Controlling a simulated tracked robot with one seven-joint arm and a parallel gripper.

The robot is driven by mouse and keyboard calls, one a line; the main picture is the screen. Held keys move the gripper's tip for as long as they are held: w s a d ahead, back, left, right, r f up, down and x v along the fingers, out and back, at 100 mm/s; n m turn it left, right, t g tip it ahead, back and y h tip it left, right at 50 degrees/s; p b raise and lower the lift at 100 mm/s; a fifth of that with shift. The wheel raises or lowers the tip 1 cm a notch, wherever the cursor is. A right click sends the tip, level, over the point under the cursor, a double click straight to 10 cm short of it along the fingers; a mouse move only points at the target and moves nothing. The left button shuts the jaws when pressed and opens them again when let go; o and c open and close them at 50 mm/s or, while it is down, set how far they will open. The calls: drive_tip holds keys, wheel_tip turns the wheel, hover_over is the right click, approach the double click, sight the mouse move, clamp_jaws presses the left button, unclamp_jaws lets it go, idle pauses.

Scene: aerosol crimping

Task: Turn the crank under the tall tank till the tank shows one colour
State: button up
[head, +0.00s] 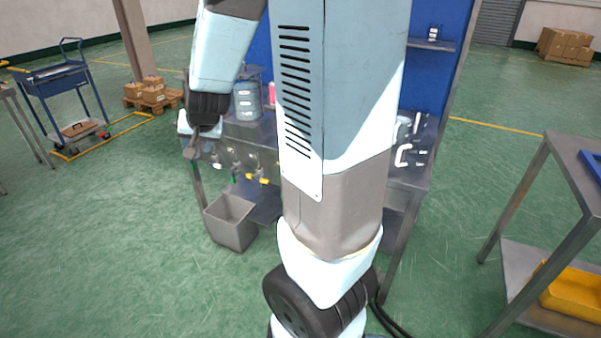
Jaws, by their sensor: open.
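A grey-blue cylindrical tank (247,101) stands on the back of the metal bench, left of my arm's column; it may be the tall tank. Its colours are too small to tell. No crank can be made out for certain; small fittings with coloured handles (262,180) line the bench front below it. My gripper (200,152) hangs at the end of my arm, in front of the bench's left end, left of and lower than the tank. It is open, with nothing seen between its fingers. My own arm hides the middle of the bench.
A grey bin (231,221) sits below the bench front. A white-handled device (404,154) is on the bench's right part. A side table (560,190) with a yellow tray (575,292) stands at right. A blue trolley (62,85) stands far left.

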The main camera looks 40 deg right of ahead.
drive_tip(key=w+d+f+m+h, duration=0.3)
drive_tip(key=w+d+f, duration=0.2)
drive_tip(key=f, duration=0.4)
drive_tip(key=s+d+f+m+g+h, duration=0.1)
drive_tip(key=d+f+m+g+h, duration=0.15)
drive_tip(key=d+f+h, duration=0.85)
drive_tip(key=s+d+f+t+h, duration=0.2)
drive_tip(key=s+d+f+h, duration=0.1)
drive_tip(key=s+d+f, duration=0.55)
drive_tip(key=shift+n, duration=0.45)
drive_tip(key=x, duration=0.9)
drive_tip(key=w+x, duration=0.1)
drive_tip(key=x, duration=0.4)
drive_tip(key=shift+w+d+f, duration=0.1)
drive_tip(key=shift+d+f, duration=0.05)
drive_tip(key=shift+f, duration=0.2)
drive_tip(key=shift+c, duration=0.3)
clamp_jaws()
drive_tip(key=shift+w, duration=0.1)
